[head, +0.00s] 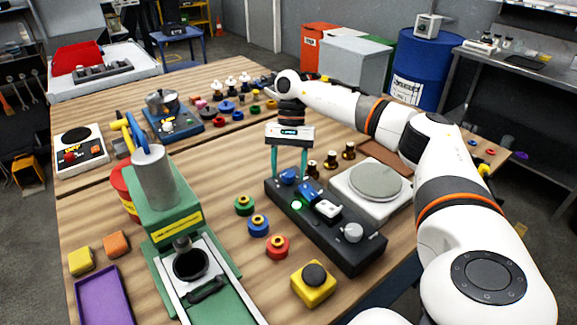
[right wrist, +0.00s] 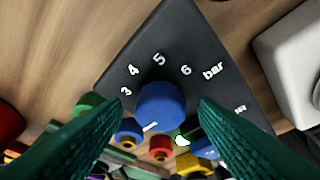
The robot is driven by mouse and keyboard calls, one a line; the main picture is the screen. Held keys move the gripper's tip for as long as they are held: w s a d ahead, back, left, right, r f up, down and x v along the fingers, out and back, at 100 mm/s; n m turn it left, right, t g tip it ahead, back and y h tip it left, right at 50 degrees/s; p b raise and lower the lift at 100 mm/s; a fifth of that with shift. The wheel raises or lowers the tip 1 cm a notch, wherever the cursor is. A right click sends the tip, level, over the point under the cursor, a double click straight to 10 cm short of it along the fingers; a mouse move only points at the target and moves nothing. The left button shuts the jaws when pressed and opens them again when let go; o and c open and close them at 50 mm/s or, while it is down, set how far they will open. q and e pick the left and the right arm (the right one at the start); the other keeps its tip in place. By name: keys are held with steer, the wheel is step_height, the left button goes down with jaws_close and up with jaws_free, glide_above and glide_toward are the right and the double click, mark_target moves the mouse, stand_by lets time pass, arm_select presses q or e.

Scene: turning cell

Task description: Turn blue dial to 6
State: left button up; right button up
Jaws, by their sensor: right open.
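The blue dial (head: 289,175) is at the far left end of a black control panel (head: 330,240). In the right wrist view the blue dial (right wrist: 160,103) sits mid-picture, with printed numbers 3, 4, 5, 6 and "bar" in an arc above it. A short white mark shows low on the dial, left of centre, away from the 6. My right gripper (head: 289,177) points down over the dial. It is open, its teal fingers (right wrist: 160,108) on either side of the dial with visible gaps. My left gripper is not in view.
The panel also carries a blue switch (head: 306,190), a white rocker (head: 328,208), a lit green lamp and a grey knob (head: 352,232). A scale (head: 375,182) stands close on the right. Coloured knobs and a green press (head: 175,215) stand left.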

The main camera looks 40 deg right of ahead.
steer(key=shift+c, duration=0.3)
steer(key=c, duration=0.9)
